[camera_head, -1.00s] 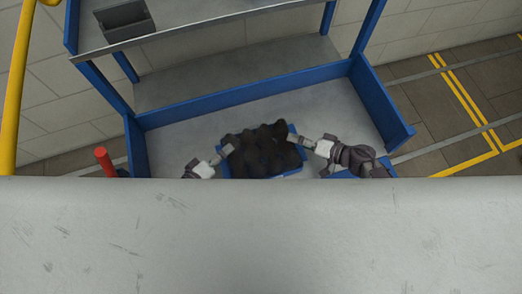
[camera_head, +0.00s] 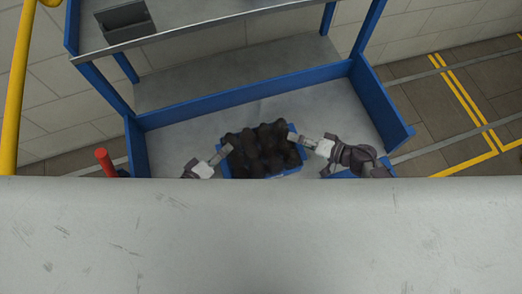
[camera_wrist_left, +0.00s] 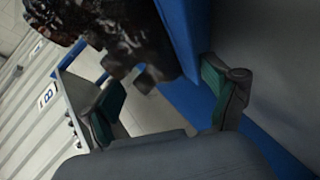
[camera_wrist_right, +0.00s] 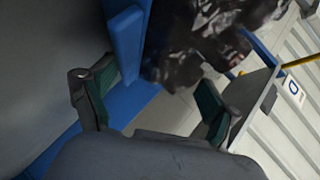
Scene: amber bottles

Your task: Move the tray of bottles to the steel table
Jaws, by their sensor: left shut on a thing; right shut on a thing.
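The blue tray (camera_head: 292,171) is packed with dark brown bottles (camera_head: 262,150). It is over the grey top of a blue-framed bench (camera_head: 335,105); I cannot tell whether it touches. My left gripper (camera_head: 226,150) is shut on the tray's left side, and my right gripper (camera_head: 296,136) on its right side. The tray's blue wall shows beyond the fingers in the left wrist view (camera_wrist_left: 180,35) and the right wrist view (camera_wrist_right: 127,45). The bottles are dark and blurred in both wrist views. The tray's near edge is partly hidden.
The bench has blue side walls (camera_head: 382,108), a back rail and an upper shelf with a grey bin (camera_head: 125,22). Bare grey top lies behind and beside the tray. A red post (camera_head: 106,162) stands at left. A pale scratched surface close to the camera hides the lower view.

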